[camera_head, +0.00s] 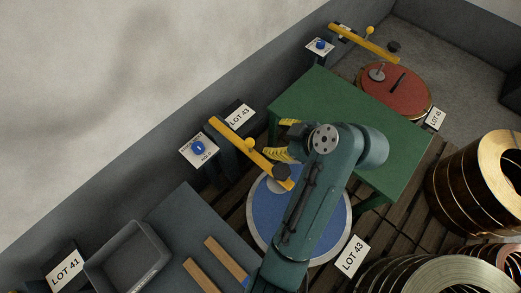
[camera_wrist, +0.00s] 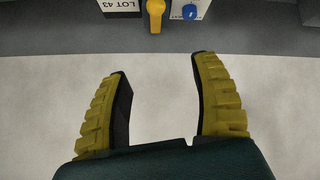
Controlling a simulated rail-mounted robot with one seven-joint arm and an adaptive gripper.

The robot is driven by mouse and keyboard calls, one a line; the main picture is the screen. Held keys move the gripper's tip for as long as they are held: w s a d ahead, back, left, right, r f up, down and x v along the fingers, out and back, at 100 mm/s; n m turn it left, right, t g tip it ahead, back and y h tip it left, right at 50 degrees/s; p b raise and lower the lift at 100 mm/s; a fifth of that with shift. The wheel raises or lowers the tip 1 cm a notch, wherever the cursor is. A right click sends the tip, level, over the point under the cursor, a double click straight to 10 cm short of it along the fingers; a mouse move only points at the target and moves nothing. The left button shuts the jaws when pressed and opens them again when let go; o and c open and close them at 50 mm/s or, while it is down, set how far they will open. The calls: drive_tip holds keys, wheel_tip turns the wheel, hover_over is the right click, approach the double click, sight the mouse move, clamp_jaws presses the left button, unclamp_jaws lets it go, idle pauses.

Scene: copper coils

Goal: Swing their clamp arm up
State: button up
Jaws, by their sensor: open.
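A yellow clamp arm (camera_head: 250,151) with a ball knob and a dark end pad lies out over the blue round plate (camera_head: 262,215) at LOT 43. A yellow part (camera_wrist: 155,15) beside the LOT 43 label shows at the top of the wrist view. A second yellow clamp arm (camera_head: 364,43) reaches over the red round plate (camera_head: 405,90) at the back right. My gripper (camera_head: 284,143), also in the wrist view (camera_wrist: 160,65), is open, with nothing between its yellow fingers. In the head view it appears just right of the nearer clamp arm; the exact gap is unclear. My arm hides part of the blue plate.
A green table (camera_head: 330,105) stands between the two plates. A blue knob panel (camera_head: 199,149) is left of the nearer clamp. A grey bin (camera_head: 128,258) and wooden strips (camera_head: 215,263) lie at lower left. Copper coils (camera_head: 480,180) stand at right.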

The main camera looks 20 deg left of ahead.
sight(251, 142)
drive_tip(key=d+f+b+x, duration=0.1)
drive_tip(key=b+x, duration=0.1)
drive_tip(key=x, duration=0.4)
drive_tip(key=b+x, duration=0.3)
drive_tip(key=x, duration=0.3)
drive_tip(key=d+f+b+x, duration=0.1)
drive_tip(key=b+x, duration=0.1)
drive_tip(key=x, duration=0.5)
drive_tip(key=shift+s+d+f, duration=0.1)
drive_tip(key=shift+d+f, duration=0.2)
drive_tip(key=shift+f, duration=0.15)
clamp_jaws()
